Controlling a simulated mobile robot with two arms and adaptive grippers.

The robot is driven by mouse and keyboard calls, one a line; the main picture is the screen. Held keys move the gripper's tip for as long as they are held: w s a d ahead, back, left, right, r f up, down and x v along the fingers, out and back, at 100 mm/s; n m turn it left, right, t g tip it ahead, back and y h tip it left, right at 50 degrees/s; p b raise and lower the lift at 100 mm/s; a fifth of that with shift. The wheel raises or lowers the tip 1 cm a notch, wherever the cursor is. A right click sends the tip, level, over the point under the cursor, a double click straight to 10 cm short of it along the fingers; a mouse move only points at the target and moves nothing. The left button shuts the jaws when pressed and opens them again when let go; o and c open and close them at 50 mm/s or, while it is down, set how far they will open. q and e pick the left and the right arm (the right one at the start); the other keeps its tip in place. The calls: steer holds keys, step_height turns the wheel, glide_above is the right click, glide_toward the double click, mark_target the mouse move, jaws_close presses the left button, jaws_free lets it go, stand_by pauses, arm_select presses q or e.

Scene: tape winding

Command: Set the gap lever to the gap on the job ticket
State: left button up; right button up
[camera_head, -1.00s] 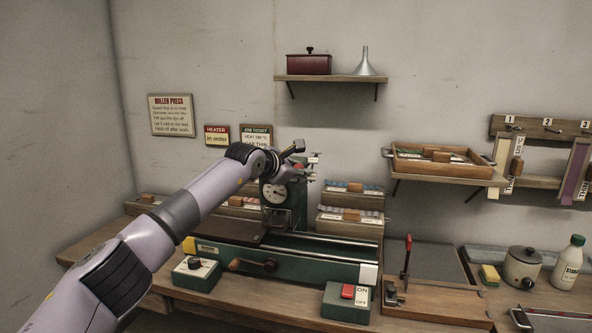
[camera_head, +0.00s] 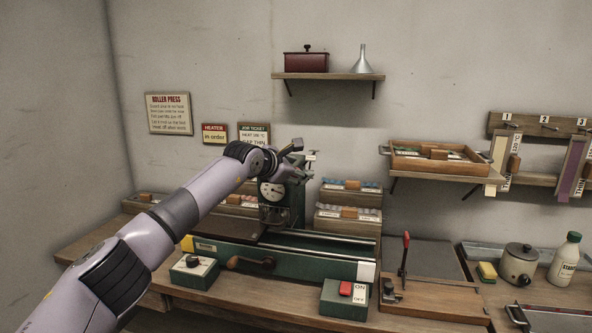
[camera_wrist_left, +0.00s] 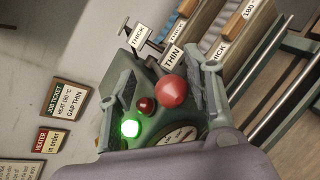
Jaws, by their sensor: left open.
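The job ticket (camera_head: 253,135) on the back wall also shows in the left wrist view (camera_wrist_left: 66,103), where it reads HEAT 180 °C, GAP THIN. The green roller press (camera_head: 285,200) stands below it with a round dial (camera_head: 271,191). In the left wrist view a red ball knob (camera_wrist_left: 172,92), which looks like the gap lever's, lies between my open fingers. I cannot tell if they touch it. A THIN label (camera_wrist_left: 171,57) and a THICK label (camera_wrist_left: 140,36) show beyond it. My right gripper is not in view.
A green lamp (camera_wrist_left: 129,128) glows beside a dark red one (camera_wrist_left: 146,105). Boxes with labels (camera_head: 347,199) stand close behind the press. A switch box (camera_head: 345,298) and a knob box (camera_head: 194,273) are in front. A tray shelf (camera_head: 437,160) is at right.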

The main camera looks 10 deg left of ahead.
arm_select(q)
steer(key=v, duration=1.2)
